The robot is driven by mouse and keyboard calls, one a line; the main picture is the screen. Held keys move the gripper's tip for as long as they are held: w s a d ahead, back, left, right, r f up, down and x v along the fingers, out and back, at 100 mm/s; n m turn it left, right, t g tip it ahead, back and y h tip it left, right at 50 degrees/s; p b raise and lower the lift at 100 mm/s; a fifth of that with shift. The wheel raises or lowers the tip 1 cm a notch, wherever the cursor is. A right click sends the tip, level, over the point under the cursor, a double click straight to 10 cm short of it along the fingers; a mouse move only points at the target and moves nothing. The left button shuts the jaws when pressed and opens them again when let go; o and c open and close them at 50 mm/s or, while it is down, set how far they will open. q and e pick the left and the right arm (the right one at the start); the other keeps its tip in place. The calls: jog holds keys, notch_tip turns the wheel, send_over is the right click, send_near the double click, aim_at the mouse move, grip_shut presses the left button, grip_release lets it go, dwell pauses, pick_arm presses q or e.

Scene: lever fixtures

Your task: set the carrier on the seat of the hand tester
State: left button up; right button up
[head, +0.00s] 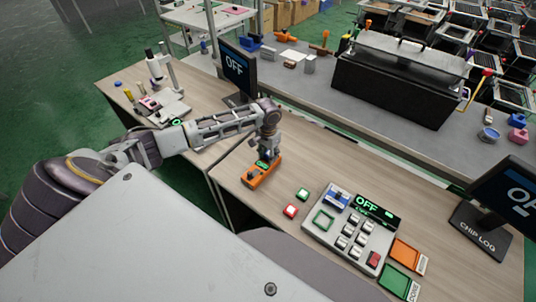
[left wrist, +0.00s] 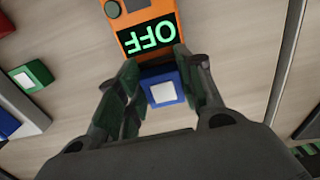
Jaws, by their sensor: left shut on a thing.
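The hand tester (head: 262,173) is an orange unit on the wooden bench in the head view. Its lit display reads OFF in the left wrist view (left wrist: 148,38). My left gripper (head: 267,150) is pointing down over the tester's far end. In the left wrist view its fingers (left wrist: 158,72) are shut on the sides of a blue carrier with a white square top (left wrist: 162,90). The carrier is beside the display end, over a dark part of the tester. I cannot tell whether it touches the seat. My right gripper is not in view.
A green carrier (head: 303,194) and a red carrier (head: 290,211) lie right of the tester. A grey bench tester (head: 322,238) with an OFF display stands further right, beside orange (head: 405,254) and green (head: 396,281) trays. A monitor (head: 237,68) stands behind my left arm.

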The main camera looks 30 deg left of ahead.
aim_at(268, 155)
pick_arm(q)
jog(key=shift+s+f, duration=0.25)
jog(key=shift+f, duration=0.2)
jog(key=shift+s+d+f, duration=0.1)
jog(key=shift+s+f, duration=0.1)
jog(key=shift+f, duration=0.05)
jog(key=o, duration=0.8)
jog(key=shift+w+f, duration=0.2)
jog(key=shift+r, duration=0.3)
jog(key=shift+w+r, duration=0.15)
jog(key=shift+r, duration=0.25)
notch_tip(268, 155, up, 13)
jog(key=shift+f, duration=0.2)
jog(key=shift+w, duration=0.1)
